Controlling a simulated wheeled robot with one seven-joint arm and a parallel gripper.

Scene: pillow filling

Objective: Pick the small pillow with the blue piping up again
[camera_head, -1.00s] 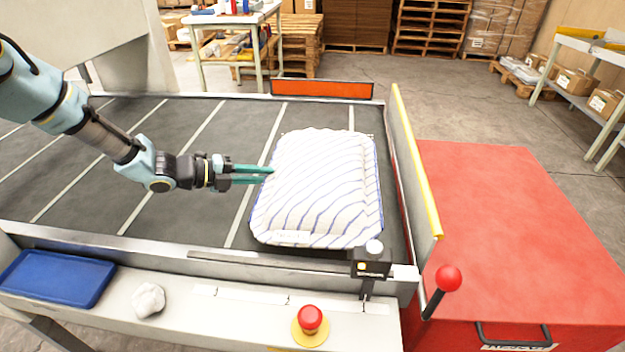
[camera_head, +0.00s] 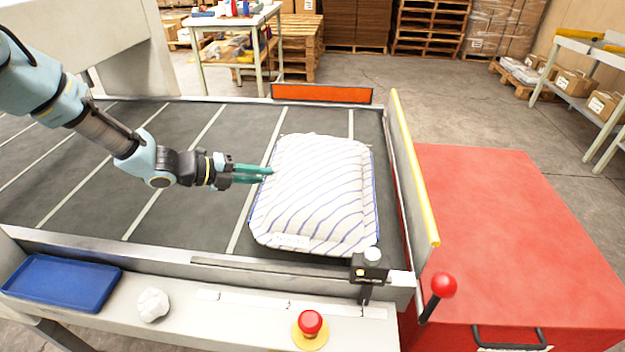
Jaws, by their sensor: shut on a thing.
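The pillow (camera_head: 315,200) is white with thin blue stripes and blue piping along its edge. It lies flat at the right end of the dark conveyor belt (camera_head: 190,215), close to the end guard. My gripper (camera_head: 268,175) comes in from the left, with its green fingers at the pillow's left edge. The fingers are close together, shut on that edge. The fingertips' exact grip on the cloth is too small to make out.
An end guard with a yellow top (camera_head: 415,165) stands right of the pillow, beside a red cabinet (camera_head: 510,240). The front ledge holds a blue tray (camera_head: 62,282), a white lump (camera_head: 153,305) and a red emergency button (camera_head: 310,322). The belt left of the pillow is clear.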

